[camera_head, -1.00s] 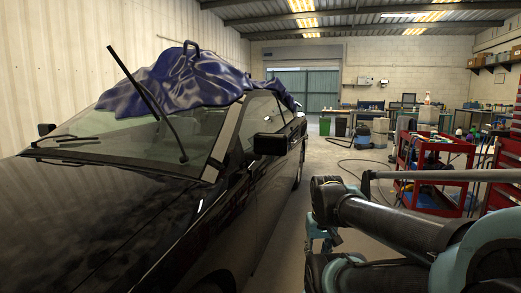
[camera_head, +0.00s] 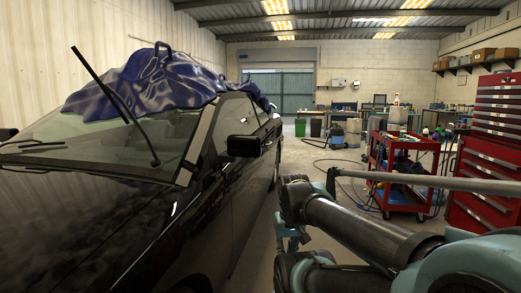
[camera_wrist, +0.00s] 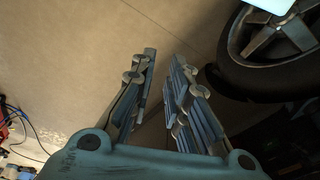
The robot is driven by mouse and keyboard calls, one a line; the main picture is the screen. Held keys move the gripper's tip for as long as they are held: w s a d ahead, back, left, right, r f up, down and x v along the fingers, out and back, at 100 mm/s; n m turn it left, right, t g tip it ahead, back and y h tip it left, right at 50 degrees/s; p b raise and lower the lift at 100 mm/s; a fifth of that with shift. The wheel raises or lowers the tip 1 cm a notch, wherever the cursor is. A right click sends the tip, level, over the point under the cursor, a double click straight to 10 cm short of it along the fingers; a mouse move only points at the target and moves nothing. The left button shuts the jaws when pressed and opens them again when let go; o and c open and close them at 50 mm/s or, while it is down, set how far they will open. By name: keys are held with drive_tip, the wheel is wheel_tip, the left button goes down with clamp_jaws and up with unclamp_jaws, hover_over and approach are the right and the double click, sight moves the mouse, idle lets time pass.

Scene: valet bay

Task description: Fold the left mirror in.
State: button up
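The black car (camera_head: 80,220) fills the left of the head view, its front towards me. Its near side mirror (camera_head: 245,146), a black housing, stands out from the door beside the front window. The other side mirror (camera_head: 8,133) shows at the far left edge. My gripper (camera_wrist: 165,60) is open and empty in the wrist view, with a gap between its fingers and the floor behind them. It points down beside a car wheel (camera_wrist: 275,50). The mirror is not in the wrist view. My arm is low and to the right of the mirror in the head view.
A blue cover (camera_head: 150,85) lies on the car roof, and one wiper (camera_head: 115,105) stands raised. A red cart (camera_head: 400,170) and a red tool cabinet (camera_head: 488,150) stand at the right. The floor (camera_head: 310,165) beside the car is largely clear, with a hose on it.

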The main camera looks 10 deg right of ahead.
sight(257, 142)
drive_tip(key=w+r+n, duration=0.2)
drive_tip(key=w+r, duration=0.4)
drive_tip(key=w+a+r+n+t, duration=0.1)
drive_tip(key=w+r+n, duration=0.1)
drive_tip(key=w+r, duration=0.4)
drive_tip(key=w+a+r+n+t+y, duration=0.1)
drive_tip(key=w+r, duration=0.4)
drive_tip(key=r, duration=0.1)
drive_tip(key=shift+w+n, duration=0.4)
clamp_jaws()
drive_tip(key=w+r+n+t, duration=0.1)
drive_tip(key=w+r+n, duration=0.2)
drive_tip(key=w+r, duration=0.5)
drive_tip(key=w+r+n+t+y, duration=0.1)
drive_tip(key=w+r+n, duration=0.2)
drive_tip(key=w+r, duration=0.5)
drive_tip(key=w, duration=0.6)
drive_tip(key=shift+w+r+n+t, duration=0.15)
drive_tip(key=shift+r+n+t, duration=0.15)
drive_tip(key=shift+t, duration=0.1)
drive_tip(key=shift+a+f, duration=0.1)
drive_tip(key=shift+a, duration=0.05)
